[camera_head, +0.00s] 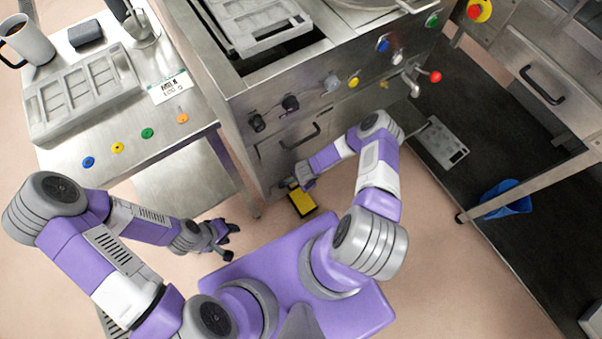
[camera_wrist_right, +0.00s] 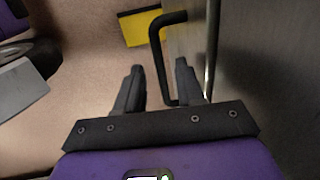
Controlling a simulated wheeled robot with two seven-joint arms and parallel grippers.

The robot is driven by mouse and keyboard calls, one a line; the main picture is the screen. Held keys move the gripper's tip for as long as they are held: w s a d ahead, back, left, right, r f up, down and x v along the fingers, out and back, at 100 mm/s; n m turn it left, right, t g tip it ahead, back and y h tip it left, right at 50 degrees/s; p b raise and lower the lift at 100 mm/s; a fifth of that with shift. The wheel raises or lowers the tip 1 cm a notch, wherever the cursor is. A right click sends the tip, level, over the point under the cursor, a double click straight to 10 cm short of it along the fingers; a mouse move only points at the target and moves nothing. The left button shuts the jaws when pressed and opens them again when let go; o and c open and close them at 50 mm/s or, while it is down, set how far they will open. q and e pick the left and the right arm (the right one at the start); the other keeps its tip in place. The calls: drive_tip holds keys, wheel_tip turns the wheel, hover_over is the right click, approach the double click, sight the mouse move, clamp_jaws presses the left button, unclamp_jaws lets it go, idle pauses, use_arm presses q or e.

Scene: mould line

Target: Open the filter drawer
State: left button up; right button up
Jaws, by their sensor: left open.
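The steel machine has a front panel (camera_head: 272,156) with a black bar handle (camera_head: 300,133), outlined like a drawer or door front. In the right wrist view, a black bar handle (camera_wrist_right: 156,50) stands out from a steel front; I cannot tell whether it is the same handle. My right gripper (camera_wrist_right: 160,75) is open, its two dark fingers apart, with the handle's near end showing between them. Contact cannot be told. In the head view my right gripper (camera_head: 302,180) is low at the machine front, partly hidden. My left gripper (camera_head: 225,242) is open and empty above the floor.
A yellow and black object (camera_head: 302,204) lies on the floor below my right gripper; it also shows in the wrist view (camera_wrist_right: 141,28). A side table (camera_head: 150,140) stands left.

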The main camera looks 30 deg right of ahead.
drive_tip(key=shift+w+f, duration=0.1)
drive_tip(key=shift+f, duration=0.35)
drive_tip(key=shift+c, duration=0.5)
clamp_jaws()
